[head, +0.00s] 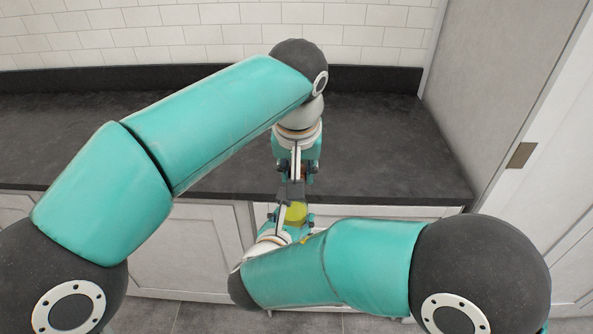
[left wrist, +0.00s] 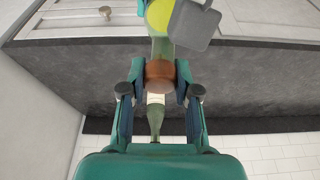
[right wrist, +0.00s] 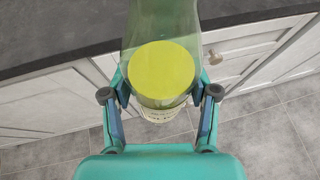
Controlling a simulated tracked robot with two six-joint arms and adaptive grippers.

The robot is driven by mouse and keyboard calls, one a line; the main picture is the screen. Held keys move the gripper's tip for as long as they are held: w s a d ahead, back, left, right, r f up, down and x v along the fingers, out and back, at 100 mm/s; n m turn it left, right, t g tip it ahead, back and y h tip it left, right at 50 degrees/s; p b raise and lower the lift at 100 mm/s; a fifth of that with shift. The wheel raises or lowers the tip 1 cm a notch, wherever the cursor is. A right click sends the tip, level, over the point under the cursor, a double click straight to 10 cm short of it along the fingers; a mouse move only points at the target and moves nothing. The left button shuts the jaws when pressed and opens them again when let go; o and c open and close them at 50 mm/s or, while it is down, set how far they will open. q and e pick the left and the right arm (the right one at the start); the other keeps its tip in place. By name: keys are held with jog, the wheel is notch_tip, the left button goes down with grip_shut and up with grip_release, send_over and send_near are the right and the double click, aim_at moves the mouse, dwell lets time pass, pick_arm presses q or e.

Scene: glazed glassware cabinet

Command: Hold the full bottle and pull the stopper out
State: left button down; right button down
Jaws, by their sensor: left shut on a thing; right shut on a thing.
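The full bottle (right wrist: 150,33) is green see-through glass with yellow liquid (right wrist: 161,73) and a pale label. My right gripper (right wrist: 160,100) is shut on its body, in front of the counter edge. In the head view its yellow liquid (head: 295,214) shows, and a dark grey piece hides part of its neck. My left gripper (left wrist: 160,85) is shut on the brown stopper (left wrist: 160,73), above the bottle. In the left wrist view the stopper lines up with the green neck (left wrist: 161,47); I cannot tell whether it is still seated in it.
The dark counter (head: 380,150) is clear on the right. A second green bottle (left wrist: 155,121) with a white band shows beyond the stopper, seemingly on the counter; my left arm hides it in the head view. Cabinet fronts (head: 205,250) are below, and a tall cabinet side (head: 490,85) bounds the right.

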pick_arm(q)
jog(key=shift+d+r, duration=0.3)
jog(key=shift+r, duration=0.6)
jog(key=shift+s+a+r, duration=0.1)
jog(key=shift+r, duration=0.05)
jog(key=shift+a, duration=0.1)
